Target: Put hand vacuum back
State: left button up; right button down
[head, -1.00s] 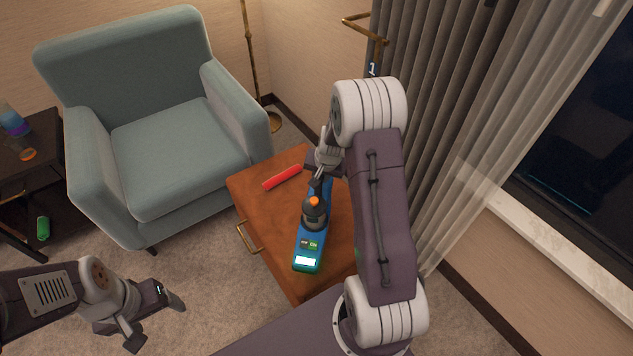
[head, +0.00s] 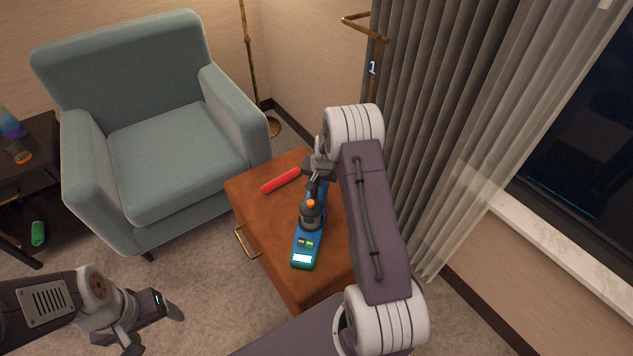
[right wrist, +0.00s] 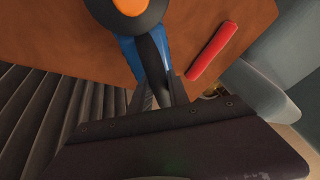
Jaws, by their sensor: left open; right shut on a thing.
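The hand vacuum (head: 305,240) is long and blue, with a dark round part, an orange button and a green end with a white label. It is over the brown wooden cabinet top (head: 262,222); I cannot tell whether it touches the wood. My right gripper (head: 316,182) is shut on its narrow far end. In the right wrist view the vacuum's blue and black neck (right wrist: 150,62) runs down between the fingers (right wrist: 160,98), whose tips are partly hidden. My left gripper (head: 156,328) is open and empty over the carpet at lower left.
A red stick (head: 281,180) lies on the cabinet top, left of my right gripper. A teal armchair (head: 170,150) stands close at left. Grey curtains (head: 440,110) and a brass rail (head: 365,18) are at right and behind. A dark side table (head: 35,150) is at far left.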

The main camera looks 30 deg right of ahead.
jog(key=shift+r, duration=0.1)
jog(key=c, duration=1.3)
grip_release()
jog(key=shift+o, duration=0.2)
jog(key=p+v, duration=0.4)
jog(key=v, duration=0.8)
jog(key=s+a+r+n+g, duration=0.1)
jog(key=s+a+n, duration=0.3)
jog(key=s+a, duration=0.4)
jog(key=s+a+r+n+g+y, duration=0.1)
jog(key=s+a+n, duration=0.3)
jog(key=s+a, duration=0.4)
jog(key=s+r+g, duration=0.1)
jog(key=s, duration=0.4)
